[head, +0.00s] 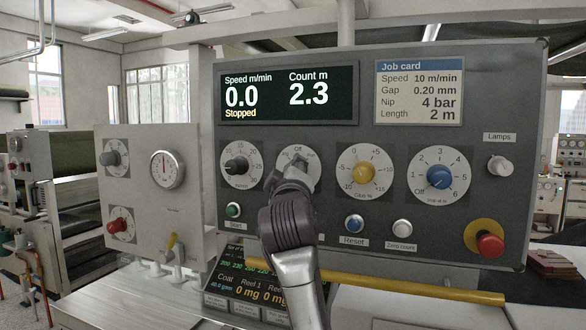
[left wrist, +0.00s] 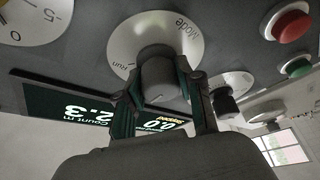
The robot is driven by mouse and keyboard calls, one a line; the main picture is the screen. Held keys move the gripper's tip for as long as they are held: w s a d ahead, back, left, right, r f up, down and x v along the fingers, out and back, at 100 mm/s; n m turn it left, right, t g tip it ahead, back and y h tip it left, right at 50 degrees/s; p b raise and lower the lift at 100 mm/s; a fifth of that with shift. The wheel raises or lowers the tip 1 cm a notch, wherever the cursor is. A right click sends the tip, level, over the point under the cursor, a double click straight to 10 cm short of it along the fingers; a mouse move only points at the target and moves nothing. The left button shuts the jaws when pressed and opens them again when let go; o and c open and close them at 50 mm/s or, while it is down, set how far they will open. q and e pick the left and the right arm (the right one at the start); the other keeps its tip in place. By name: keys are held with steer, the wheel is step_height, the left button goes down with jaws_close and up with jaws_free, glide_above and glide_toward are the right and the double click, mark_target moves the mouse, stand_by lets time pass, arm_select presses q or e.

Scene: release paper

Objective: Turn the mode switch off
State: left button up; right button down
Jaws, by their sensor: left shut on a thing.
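The mode switch is a grey knob (left wrist: 162,78) on a round white dial plate (head: 298,150) in the top row of the dark control panel. The plate reads "Off" at its top in the head view; "Mode" and "Run" show upside down in the left wrist view. My left gripper (head: 292,174) reaches up from below and covers most of the knob. In the left wrist view its two fingers (left wrist: 158,105) are shut on the knob's sides. Which mark the knob points at is hidden. My right gripper is in neither view.
The display (head: 289,95) above reads 0.0, 2.3 m and "Stopped". A black-knob dial (head: 237,167) is close left, a yellow-knob dial (head: 362,172) close right. Green start (head: 232,210), blue reset (head: 354,223) and red stop (head: 490,244) buttons lie below.

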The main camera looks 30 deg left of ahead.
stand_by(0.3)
arm_select(q)
steer(key=o, duration=1.2)
steer(key=shift+f, duration=0.1)
